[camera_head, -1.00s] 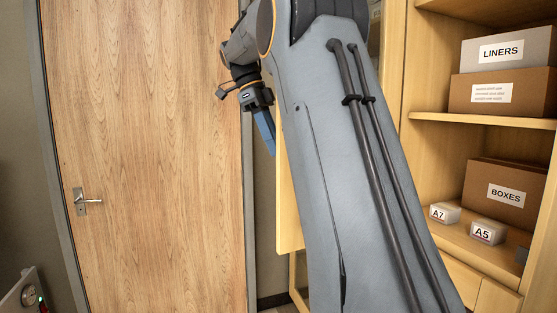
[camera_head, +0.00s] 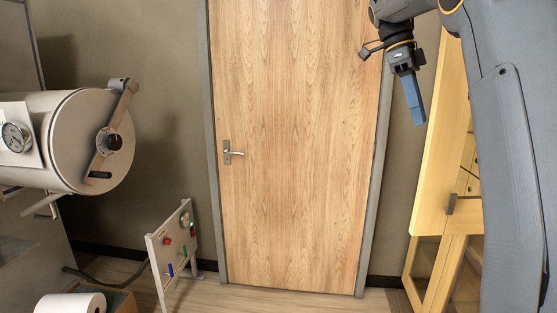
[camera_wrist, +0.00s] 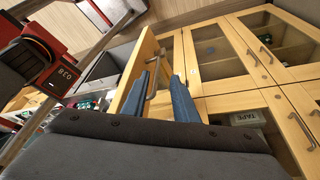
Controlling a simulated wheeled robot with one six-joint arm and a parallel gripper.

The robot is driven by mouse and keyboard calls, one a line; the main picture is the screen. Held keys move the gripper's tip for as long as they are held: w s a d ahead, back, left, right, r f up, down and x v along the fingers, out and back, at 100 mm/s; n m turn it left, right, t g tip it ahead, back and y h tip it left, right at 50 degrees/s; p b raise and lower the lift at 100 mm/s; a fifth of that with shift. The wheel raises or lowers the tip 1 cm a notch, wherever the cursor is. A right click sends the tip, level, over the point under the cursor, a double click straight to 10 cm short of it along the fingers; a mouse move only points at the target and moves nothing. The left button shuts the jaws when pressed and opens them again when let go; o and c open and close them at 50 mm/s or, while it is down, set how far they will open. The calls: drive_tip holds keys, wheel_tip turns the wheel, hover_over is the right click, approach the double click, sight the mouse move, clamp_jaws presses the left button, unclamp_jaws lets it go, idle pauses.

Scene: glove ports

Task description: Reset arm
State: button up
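My gripper (camera_head: 412,95) hangs at the upper right of the head view, with its blue fingers pointing down in front of the wall right of the wooden door. In the wrist view the two blue fingers of my gripper (camera_wrist: 163,90) stand apart with nothing between them. Part of my arm fills the right edge of the head view.
A closed wooden door (camera_head: 295,150) is in the middle. A metal cylindrical chamber (camera_head: 85,140) is at left, above a small control panel (camera_head: 172,250) and paper roll (camera_head: 70,303). A cabinet door (camera_head: 440,140) stands open at right. Wooden cabinets (camera_wrist: 215,60) show in the wrist view.

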drive_tip(key=s+a+f+n+t, duration=0.1)
drive_tip(key=a+f+n, duration=0.25)
drive_tip(key=f, duration=0.25)
drive_tip(key=s+a+f+n+t+y, duration=0.1)
drive_tip(key=a+f+n, duration=0.2)
drive_tip(key=f+n, duration=0.3)
drive_tip(key=s+a+f+n, duration=0.1)
drive_tip(key=a+f+n, duration=0.2)
drive_tip(key=f, duration=0.4)
drive_tip(key=s+a+f+n+t+y, duration=0.1)
drive_tip(key=s+a+f+n, duration=0.4)
drive_tip(key=s+f, duration=0.3)
drive_tip(key=s+a+f+n+t+y, duration=0.1)
drive_tip(key=s+a+f+n, duration=0.4)
drive_tip(key=s+f+n, duration=0.3)
wheel_tip(320, 180, down, 2)
drive_tip(key=shift+s+t+b, duration=0.3)
drive_tip(key=shift+s, duration=0.4)
drive_tip(key=shift+a+n, duration=0.1)
drive_tip(key=shift+n, duration=0.15)
drive_tip(key=shift+a, duration=0.15)
